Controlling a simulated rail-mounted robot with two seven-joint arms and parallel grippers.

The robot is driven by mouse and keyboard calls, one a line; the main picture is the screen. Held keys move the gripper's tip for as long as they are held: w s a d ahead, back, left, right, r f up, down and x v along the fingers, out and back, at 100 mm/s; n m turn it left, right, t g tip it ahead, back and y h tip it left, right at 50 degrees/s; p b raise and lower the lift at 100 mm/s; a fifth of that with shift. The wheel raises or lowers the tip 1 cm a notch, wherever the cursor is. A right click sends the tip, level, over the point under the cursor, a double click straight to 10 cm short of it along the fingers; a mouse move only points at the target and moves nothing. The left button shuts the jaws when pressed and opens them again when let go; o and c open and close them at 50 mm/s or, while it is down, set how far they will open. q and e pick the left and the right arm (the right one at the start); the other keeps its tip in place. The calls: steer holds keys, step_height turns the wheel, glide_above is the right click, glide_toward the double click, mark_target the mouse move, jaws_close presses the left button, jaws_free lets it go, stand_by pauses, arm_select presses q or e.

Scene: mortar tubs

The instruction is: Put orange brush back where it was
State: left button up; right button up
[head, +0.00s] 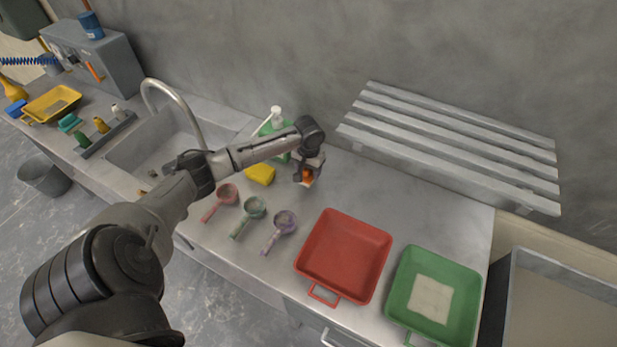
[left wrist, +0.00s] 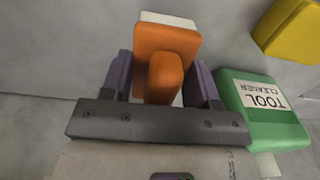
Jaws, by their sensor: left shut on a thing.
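My left gripper (head: 308,177) is shut on the orange brush (head: 307,177), over the counter to the right of the yellow sponge (head: 260,174). In the left wrist view the orange brush (left wrist: 165,55) sits between the two fingers of my gripper (left wrist: 162,80), with a pale strip showing at its far edge. The head view does not show clearly whether the brush touches the counter. My right gripper is not in view.
A green tool cleaner bottle (head: 277,121) stands behind my left arm. Three scoops (head: 254,207), a red tub (head: 342,258) and a green tub (head: 433,300) are nearer the front. A slatted rack (head: 450,140) is at the wall. A sink (head: 165,148) lies left.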

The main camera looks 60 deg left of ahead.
mark_target(308, 176)
arm_select(q)
steer(key=shift+f+b, duration=0.3)
steer(key=shift+f, duration=1.65)
steer(key=o, duration=1)
steer(key=shift+f, duration=0.15)
steer(key=shift+c, duration=0.2)
steer(key=shift+r, duration=0.2)
step_height(308, 176, up, 11)
steer(key=shift+f+p, duration=0.15)
steer(key=shift+p, duration=0.6)
steer(key=shift+r, duration=0.65)
